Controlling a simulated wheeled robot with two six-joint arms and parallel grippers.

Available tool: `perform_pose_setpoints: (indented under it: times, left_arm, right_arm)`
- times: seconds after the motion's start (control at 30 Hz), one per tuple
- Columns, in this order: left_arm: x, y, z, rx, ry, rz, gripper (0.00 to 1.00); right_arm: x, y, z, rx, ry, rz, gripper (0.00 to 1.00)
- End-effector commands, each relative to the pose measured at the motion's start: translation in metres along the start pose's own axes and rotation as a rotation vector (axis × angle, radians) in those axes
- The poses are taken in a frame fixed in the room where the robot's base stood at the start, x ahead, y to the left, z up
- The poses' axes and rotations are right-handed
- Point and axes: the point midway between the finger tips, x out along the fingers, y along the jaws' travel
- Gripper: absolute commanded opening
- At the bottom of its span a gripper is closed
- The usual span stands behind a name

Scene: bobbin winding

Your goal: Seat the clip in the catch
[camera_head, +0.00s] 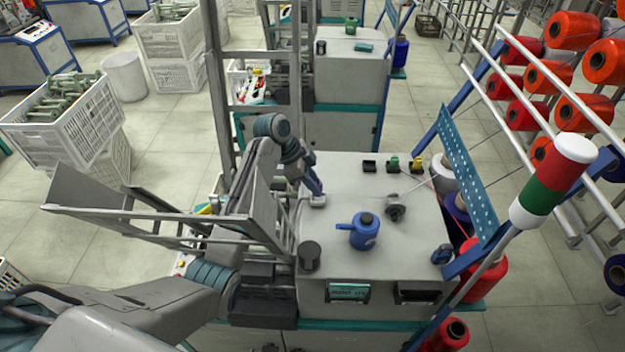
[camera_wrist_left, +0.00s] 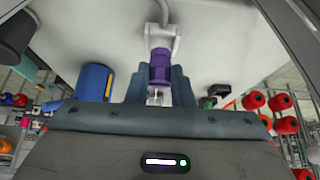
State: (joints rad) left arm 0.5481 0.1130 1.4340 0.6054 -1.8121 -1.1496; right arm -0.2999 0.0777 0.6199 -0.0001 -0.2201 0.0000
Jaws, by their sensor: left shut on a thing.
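My left gripper (camera_head: 314,188) reaches down to the left side of the grey machine top in the head view. In the left wrist view, its two fingers (camera_wrist_left: 160,92) are shut on a purple clip (camera_wrist_left: 160,68). A pale grey bracket, apparently the catch (camera_wrist_left: 160,40), is directly beyond the clip and lines up with it. A small pale block shows at the fingertips in the head view (camera_head: 318,201). The clip is hidden there, and I cannot tell whether it is inside the catch or only touching it. My right gripper is not in view.
A blue jug (camera_head: 364,232) stands on the machine top (camera_head: 335,180), right of the gripper. A dark round knob (camera_head: 309,255) is nearer me. A teal perforated rail (camera_head: 466,170) and a striped signal lamp (camera_head: 550,185) rise at the right.

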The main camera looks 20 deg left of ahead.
Motion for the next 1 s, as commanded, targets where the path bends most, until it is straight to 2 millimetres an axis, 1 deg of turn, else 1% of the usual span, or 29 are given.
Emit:
perform_pose_setpoints:
  times: [0.73, 0.93, 0.97, 1.0]
  left_arm:
    - [0.021, 0.0, 0.011, 0.001, 0.0, 0.001, 0.02]
    - [0.02, 0.0, 0.011, 0.001, 0.0, 0.001, 0.02]
    - [0.02, 0.0, 0.011, 0.001, 0.0, 0.001, 0.24]
    - [0.019, 0.0, 0.011, 0.001, 0.0, 0.001, 0.32]
  right_arm:
    - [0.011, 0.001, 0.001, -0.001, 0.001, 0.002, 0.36]
    - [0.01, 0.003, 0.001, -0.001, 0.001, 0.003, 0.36]
    - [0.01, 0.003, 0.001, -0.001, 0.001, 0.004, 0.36]
    - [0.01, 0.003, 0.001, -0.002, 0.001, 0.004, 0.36]
